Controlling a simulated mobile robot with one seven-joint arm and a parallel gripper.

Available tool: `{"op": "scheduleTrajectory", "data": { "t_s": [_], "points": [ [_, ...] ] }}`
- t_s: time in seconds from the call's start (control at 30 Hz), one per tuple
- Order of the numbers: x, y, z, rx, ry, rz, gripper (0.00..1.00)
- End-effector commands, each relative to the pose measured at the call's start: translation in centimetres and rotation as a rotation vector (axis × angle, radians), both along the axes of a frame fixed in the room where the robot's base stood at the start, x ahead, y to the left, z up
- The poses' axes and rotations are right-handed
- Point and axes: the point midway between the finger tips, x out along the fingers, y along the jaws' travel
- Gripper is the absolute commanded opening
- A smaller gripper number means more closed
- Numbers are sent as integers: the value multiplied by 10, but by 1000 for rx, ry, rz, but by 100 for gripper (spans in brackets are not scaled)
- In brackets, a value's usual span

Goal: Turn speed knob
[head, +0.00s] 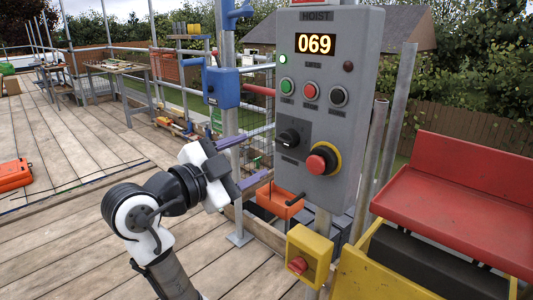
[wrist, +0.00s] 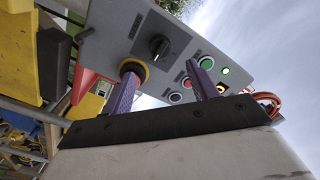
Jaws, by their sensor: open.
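The grey hoist control panel (head: 338,80) stands upright in the head view, with a lit display reading 069. The black speed knob (head: 289,137) sits on its lower left; its label is too small to read. In the wrist view the knob (wrist: 158,46) shows ahead of my gripper (wrist: 162,69), between the lines of its two purple fingers. My gripper (head: 270,150) is open and empty, left of the panel and apart from the knob. In the wrist view, one fingertip overlaps the red stop button with its yellow ring; contact cannot be told.
The red stop button (head: 320,162) is just below right of the knob. Green (head: 287,86), red (head: 310,91) and black (head: 338,96) buttons sit above. A yellow box (head: 309,256) and red tray (head: 460,190) are lower right.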

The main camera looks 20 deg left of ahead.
Motion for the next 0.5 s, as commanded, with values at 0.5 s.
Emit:
{"op": "scheduleTrajectory", "data": {
  "t_s": [0.5],
  "points": [
    [-36, 13, 0, 0, 1, -1, 59]
  ]
}}
